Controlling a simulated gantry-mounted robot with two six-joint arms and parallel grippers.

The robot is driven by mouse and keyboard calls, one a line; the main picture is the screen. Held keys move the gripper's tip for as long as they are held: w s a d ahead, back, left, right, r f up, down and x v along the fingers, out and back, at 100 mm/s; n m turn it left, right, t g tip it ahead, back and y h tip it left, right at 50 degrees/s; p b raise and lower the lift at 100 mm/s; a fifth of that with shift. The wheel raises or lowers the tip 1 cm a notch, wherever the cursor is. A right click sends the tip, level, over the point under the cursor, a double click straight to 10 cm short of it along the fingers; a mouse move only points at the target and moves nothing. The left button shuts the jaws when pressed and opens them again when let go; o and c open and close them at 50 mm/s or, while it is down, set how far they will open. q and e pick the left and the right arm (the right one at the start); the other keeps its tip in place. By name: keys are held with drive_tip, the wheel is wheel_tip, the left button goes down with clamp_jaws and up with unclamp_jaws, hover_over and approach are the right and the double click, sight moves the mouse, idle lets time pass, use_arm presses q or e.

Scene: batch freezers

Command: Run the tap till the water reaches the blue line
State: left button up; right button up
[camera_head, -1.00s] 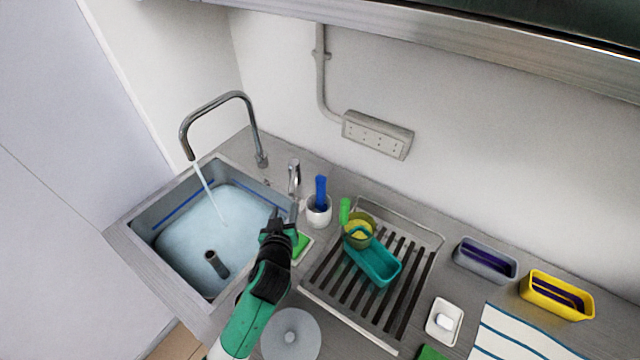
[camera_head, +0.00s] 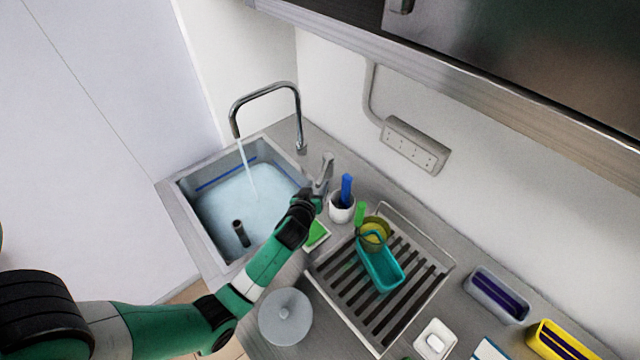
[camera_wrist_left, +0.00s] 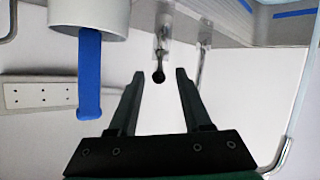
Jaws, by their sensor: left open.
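The curved chrome tap (camera_head: 265,88) stands at the back of the sink (camera_head: 180,205). A stream of water (camera_head: 247,170) falls from its spout. Pale blue water (camera_head: 235,205) lies in the basin, its surface a little below the blue line (camera_head: 225,175) on the wall. The tap lever (camera_head: 327,168) stands right of the spout. My left gripper (camera_head: 316,190) is close to the lever. In the left wrist view the lever (camera_wrist_left: 159,62) shows ahead between the open, empty fingers (camera_wrist_left: 160,78); I cannot tell if they touch it. My right gripper is not in view.
A dark upright pipe (camera_head: 240,233) stands in the water. A white cup (camera_head: 341,211) with a blue-handled tool (camera_head: 346,188) is just right of my gripper. A green sponge (camera_head: 316,233), a drying rack (camera_head: 345,300) with teal container (camera_head: 378,270) and a round lid (camera_head: 286,316) lie nearby.

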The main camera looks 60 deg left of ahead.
sight(324, 170)
use_arm(q)
drive_tip(key=x, duration=0.3)
clamp_jaws()
idle(1.5)
